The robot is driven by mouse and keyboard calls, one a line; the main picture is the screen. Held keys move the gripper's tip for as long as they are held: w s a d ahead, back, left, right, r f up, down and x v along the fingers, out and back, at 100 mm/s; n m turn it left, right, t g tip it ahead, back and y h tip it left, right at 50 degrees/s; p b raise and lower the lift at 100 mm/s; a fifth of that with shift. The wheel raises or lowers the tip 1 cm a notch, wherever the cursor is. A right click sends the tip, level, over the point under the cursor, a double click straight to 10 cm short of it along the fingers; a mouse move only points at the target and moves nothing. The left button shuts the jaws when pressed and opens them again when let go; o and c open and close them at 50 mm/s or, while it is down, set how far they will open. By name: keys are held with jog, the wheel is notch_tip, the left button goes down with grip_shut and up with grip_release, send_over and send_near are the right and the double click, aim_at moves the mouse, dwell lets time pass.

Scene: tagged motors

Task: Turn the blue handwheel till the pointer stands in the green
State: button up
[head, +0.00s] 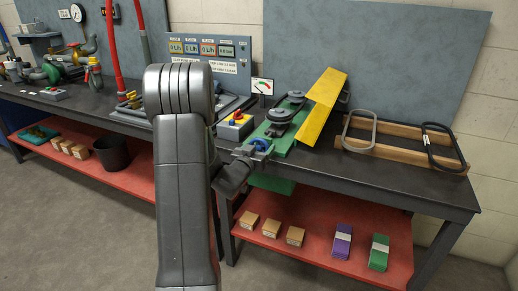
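The blue handwheel (262,144) is on the near end of a green machine base (283,146) at the front edge of the bench. It is small and partly covered by my gripper (246,156). My dark gripper is at the wheel's left, very close to it. I cannot tell whether it touches the wheel or whether its fingers are open. A small white dial (262,86) with coloured bands stands behind the machine. Its pointer is too small to read.
A slanted yellow guard (322,100) and grey pulleys (282,115) are on the machine. A control box with a red button (237,122) stands to the left. Wooden rails with belts (405,146) lie right. Boxes (271,228) sit on the red lower shelf (320,255).

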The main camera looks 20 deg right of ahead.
jog(key=shift+f+m+b, duration=0.3)
jog(key=shift+m+b, duration=0.4)
jog(key=shift+b, duration=0.75)
jog(key=m+b, duration=0.2)
jog(key=b, duration=0.1)
jog(key=shift+r+m+b, duration=0.3)
jog(key=shift+m+b, duration=0.4)
jog(key=shift+m, duration=0.4)
jog(key=o, duration=1)
jog(key=p+v, duration=0.1)
jog(key=v, duration=1.2)
jog(key=shift+s+a, duration=0.25)
jog(key=shift+s, duration=0.05)
